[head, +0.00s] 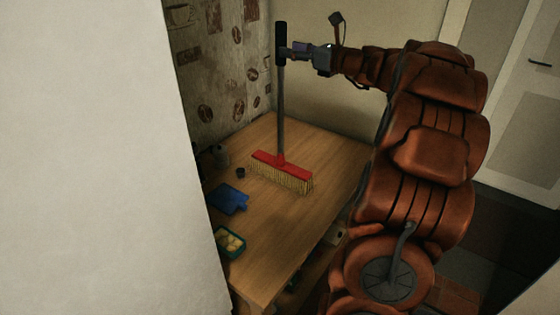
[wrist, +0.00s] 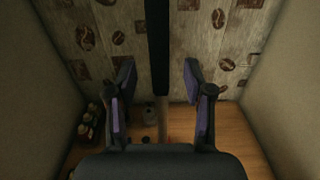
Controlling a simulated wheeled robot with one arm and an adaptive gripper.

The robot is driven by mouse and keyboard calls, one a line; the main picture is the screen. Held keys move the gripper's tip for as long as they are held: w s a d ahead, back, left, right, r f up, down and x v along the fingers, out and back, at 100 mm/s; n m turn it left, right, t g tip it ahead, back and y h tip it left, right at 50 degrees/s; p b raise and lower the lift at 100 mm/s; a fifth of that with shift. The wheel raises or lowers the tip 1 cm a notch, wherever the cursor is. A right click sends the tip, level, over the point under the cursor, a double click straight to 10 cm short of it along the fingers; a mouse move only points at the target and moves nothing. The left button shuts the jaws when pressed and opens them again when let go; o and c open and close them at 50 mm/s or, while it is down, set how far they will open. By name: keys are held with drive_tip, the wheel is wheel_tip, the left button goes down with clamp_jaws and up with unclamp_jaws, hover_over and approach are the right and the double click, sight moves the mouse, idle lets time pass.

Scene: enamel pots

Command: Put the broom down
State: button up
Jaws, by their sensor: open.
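The broom (head: 281,115) stands upright on the wooden table (head: 330,160), its red head (head: 283,167) and straw bristles resting on the top. Its grey pole ends in a black grip at the top. My gripper (head: 291,50) is at the height of that black grip, reaching in from the right. In the wrist view the dark pole (wrist: 158,45) runs between the two open fingers of my gripper (wrist: 158,85), with a gap on each side. The fingers have purple pads.
A blue dustpan-like item (head: 229,199) and a teal box (head: 230,242) with yellowish contents lie along the table's left side. Dark bottles (wrist: 88,125) stand by the wall. A white wall (head: 90,160) blocks the left. The table's right part is clear.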

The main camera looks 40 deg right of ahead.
drive_tip(key=x, duration=0.2)
drive_tip(key=p+x, duration=0.1)
drive_tip(key=shift+r, duration=0.25)
drive_tip(key=shift+w+a+f, duration=0.1)
drive_tip(key=shift+w+a, duration=0.15)
drive_tip(key=shift+w, duration=0.4)
clamp_jaws()
